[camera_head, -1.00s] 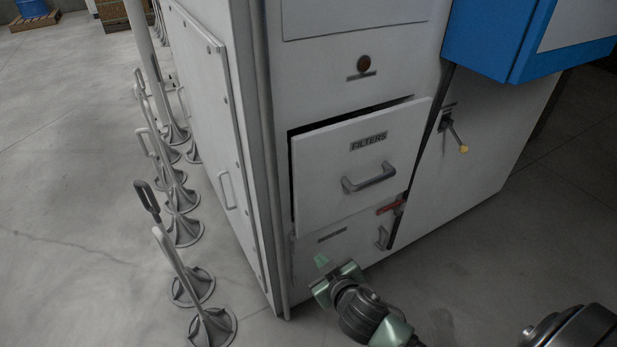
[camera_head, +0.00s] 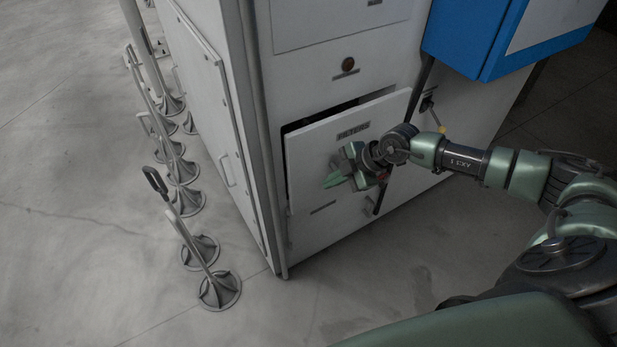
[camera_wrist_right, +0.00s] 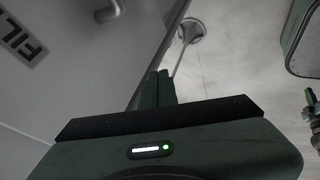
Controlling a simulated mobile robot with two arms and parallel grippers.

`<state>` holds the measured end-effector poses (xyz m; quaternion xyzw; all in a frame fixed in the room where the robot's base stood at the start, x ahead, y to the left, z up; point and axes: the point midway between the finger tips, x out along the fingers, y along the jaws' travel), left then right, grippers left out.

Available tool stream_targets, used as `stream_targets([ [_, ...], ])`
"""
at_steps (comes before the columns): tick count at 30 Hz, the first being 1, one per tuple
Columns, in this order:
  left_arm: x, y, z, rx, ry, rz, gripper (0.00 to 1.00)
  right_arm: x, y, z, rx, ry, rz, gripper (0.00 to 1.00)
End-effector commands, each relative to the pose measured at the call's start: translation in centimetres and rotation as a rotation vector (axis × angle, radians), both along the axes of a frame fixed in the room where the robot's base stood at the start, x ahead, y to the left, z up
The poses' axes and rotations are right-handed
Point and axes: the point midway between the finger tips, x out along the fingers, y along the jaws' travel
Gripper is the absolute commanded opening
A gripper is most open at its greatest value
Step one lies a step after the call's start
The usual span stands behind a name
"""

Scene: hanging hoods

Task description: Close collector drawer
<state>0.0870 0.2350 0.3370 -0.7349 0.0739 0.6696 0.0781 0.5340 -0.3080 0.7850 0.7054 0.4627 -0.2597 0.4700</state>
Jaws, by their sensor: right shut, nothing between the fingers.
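The drawer labelled FILTERS (camera_head: 310,150) stands partly pulled out of the grey cabinet, with a dark gap above its front panel. My right gripper (camera_head: 334,180) is in front of the drawer's face, below the label, and hides the drawer's handle in the head view. I cannot tell whether it touches the panel. In the right wrist view its fingers (camera_wrist_right: 160,88) are together and empty. That view also shows the drawer front (camera_wrist_right: 60,75) with part of its label, and the handle (camera_wrist_right: 108,10) near the top edge. My left gripper is not in view.
A blue box (camera_head: 480,38) juts out at the upper right of the cabinet (camera_head: 345,235). Below the open drawer is a lower panel. Several grey stands (camera_head: 200,250) line the floor to the left. The floor in front is clear.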

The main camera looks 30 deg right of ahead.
Motion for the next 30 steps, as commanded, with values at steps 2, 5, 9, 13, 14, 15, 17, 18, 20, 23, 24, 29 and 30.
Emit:
stream_targets([
  [2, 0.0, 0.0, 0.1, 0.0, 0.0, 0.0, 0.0, 0.9, 1.0, -1.4, 0.005, -0.001, 0.0, 0.0],
  [5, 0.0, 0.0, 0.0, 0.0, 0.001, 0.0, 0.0, 1.9, 1.9, -3.2, 0.005, -0.001, 0.0, 0.0],
  [9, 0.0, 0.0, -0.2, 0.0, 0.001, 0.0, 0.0, 3.1, 3.1, -5.5, 0.004, -0.002, 0.0, 0.0],
  [13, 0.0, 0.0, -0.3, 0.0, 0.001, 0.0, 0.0, 5.3, 3.1, -5.3, 0.004, -0.006, -0.001, 0.0],
  [14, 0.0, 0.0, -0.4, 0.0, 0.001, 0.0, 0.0, 5.7, 3.1, -5.3, 0.003, -0.005, -0.001, 0.0],
  [15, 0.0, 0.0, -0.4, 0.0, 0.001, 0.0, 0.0, 6.0, 3.1, -5.4, 0.003, -0.004, 0.0, 0.0],
  [17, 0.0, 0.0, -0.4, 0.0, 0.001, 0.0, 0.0, 6.5, 3.2, -5.4, 0.003, -0.003, 0.0, 0.0],
  [18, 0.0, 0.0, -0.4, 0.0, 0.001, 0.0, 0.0, 6.7, 3.2, -5.3, 0.002, -0.004, 0.001, 0.0],
  [20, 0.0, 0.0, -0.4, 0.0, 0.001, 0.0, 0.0, 6.9, 3.2, -5.3, 0.001, -0.002, 0.001, 0.0],
  [23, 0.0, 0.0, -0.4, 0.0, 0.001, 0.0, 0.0, 7.0, 3.2, -5.3, 0.002, -0.003, 0.001, 0.0],
  [24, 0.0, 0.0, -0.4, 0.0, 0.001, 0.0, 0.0, 7.0, 3.2, -5.3, 0.002, -0.003, 0.001, 0.0],
  [29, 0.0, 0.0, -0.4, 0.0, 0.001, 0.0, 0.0, 7.0, 3.2, -5.3, 0.002, -0.003, 0.001, 0.0],
  [30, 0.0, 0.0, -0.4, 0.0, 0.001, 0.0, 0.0, 7.0, 3.2, -5.3, 0.002, -0.003, 0.001, 0.0],
])
